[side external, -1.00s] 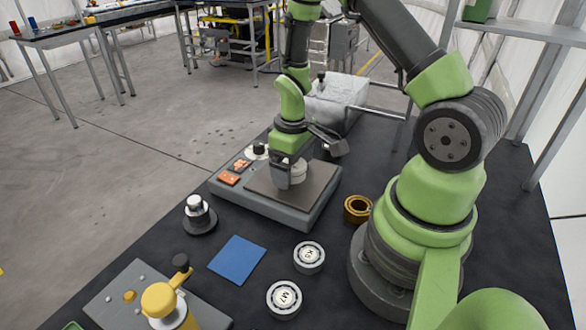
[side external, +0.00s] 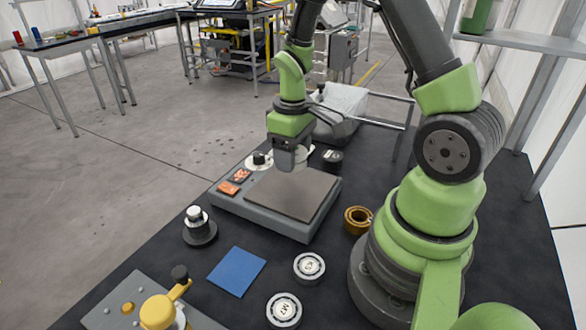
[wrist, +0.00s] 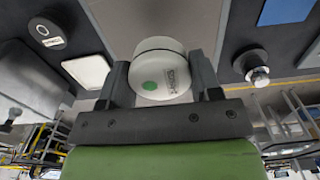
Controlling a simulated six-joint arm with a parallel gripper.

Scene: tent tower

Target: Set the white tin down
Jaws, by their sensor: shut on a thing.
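My gripper (side external: 291,160) is shut on the white tin and holds it above the far side of the brown plate (side external: 292,196) of a grey platform. In the wrist view the white tin (wrist: 160,74), with a green dot and small dark lettering, sits between both fingers of my gripper (wrist: 166,82). In the side view the fingers hide most of the tin. It appears clear of the plate.
Orange pads (side external: 235,181) and a white disc with a black knob (side external: 259,160) are on the platform's left part. A black tin (side external: 332,159) stands behind.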

